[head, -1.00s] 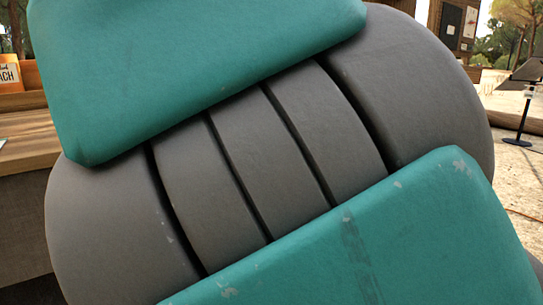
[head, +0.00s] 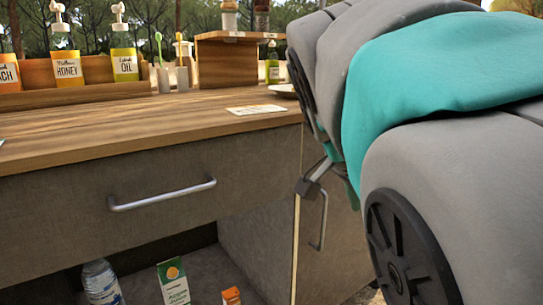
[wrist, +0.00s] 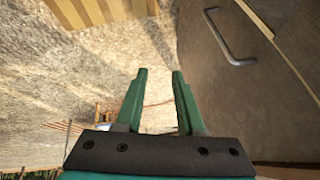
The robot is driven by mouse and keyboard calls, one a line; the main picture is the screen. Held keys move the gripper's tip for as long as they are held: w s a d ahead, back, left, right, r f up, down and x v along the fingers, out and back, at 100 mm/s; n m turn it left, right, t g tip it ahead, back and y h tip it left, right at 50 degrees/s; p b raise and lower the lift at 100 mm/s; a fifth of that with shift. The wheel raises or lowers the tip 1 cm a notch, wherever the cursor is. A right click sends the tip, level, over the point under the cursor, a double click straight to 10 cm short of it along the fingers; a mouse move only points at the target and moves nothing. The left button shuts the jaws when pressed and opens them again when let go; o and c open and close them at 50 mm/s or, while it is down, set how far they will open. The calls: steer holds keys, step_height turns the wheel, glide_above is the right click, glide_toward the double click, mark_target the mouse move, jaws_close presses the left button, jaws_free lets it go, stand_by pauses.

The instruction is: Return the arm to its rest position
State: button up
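My arm, grey and teal, fills the right side of the head view. My gripper shows in the wrist view (wrist: 158,72) with its two green fingers apart and nothing between them. In the head view the gripper's end is mostly hidden behind my arm. A cabinet door with a metal handle (wrist: 231,38) is to the right of the fingers in the wrist view, apart from them. Pale ground lies beyond the fingertips.
A wooden counter (head: 130,125) has a closed drawer with a handle (head: 162,195). Pump bottles (head: 67,66) stand in a wooden rack at the back. A water bottle (head: 101,282) and a carton (head: 173,282) stand in the open space below. A card (head: 256,110) lies on the counter.

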steer(key=s+f+n+g+y, duration=0.5)
steer(key=s+f+n, duration=0.8)
steer(key=s+f, duration=1.1)
step_height(320, 180, up, 12)
steer(key=g+p, duration=0.1)
steer(key=p, duration=1.3)
steer(key=shift+w+a+r+h, duration=0.2)
steer(key=shift+w+a+h, duration=0.1)
steer(key=shift+h, duration=0.1)
